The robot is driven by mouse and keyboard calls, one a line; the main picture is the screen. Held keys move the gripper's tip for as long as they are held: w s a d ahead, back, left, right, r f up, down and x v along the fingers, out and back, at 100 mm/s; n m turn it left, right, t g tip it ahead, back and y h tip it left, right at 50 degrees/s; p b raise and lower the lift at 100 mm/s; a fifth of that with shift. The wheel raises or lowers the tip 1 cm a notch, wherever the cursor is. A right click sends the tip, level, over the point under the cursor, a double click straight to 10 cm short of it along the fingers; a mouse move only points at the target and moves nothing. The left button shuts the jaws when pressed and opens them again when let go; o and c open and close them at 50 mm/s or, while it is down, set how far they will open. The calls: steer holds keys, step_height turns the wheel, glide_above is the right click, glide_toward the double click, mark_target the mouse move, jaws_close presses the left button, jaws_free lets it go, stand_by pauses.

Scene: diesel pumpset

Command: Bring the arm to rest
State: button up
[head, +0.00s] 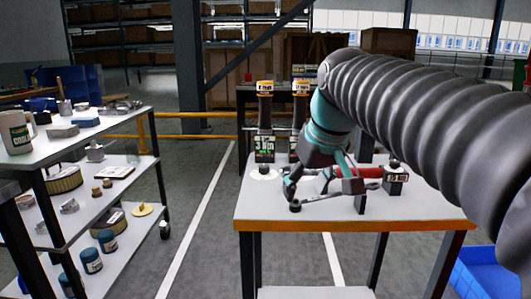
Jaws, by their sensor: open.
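My arm comes in from the right in a ribbed grey sleeve and ends in a teal wrist over the orange-edged white table (420,214). My gripper (325,196) is at the wrist's lower end, low over the tabletop. Its fingers are spread apart, and I see nothing held between them. A grey wrench-like tool (325,198) lies at the gripper; whether the fingers touch it I cannot tell. A red-handled part (370,172) lies just right of the gripper. The wrist and gripper partly hide the table's middle.
A loaded multi-shelf cart (125,118) stands at left. A blue bin (485,272) is at lower right. Floor is clear between cart and table.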

steer(key=s+d+f+m+h, duration=0.1)
steer(key=s+d+f, duration=0.3)
steer(key=s+f, duration=0.4)
steer(key=s+d+f+m+t, duration=0.1)
steer(key=s+d+f+m, duration=0.2)
steer(key=s+f, duration=0.6)
step_height(320, 180, down, 2)
steer(key=shift+s+d+h, duration=0.15)
steer(key=shift+d+h, duration=0.25)
steer(key=shift+d, duration=0.15)
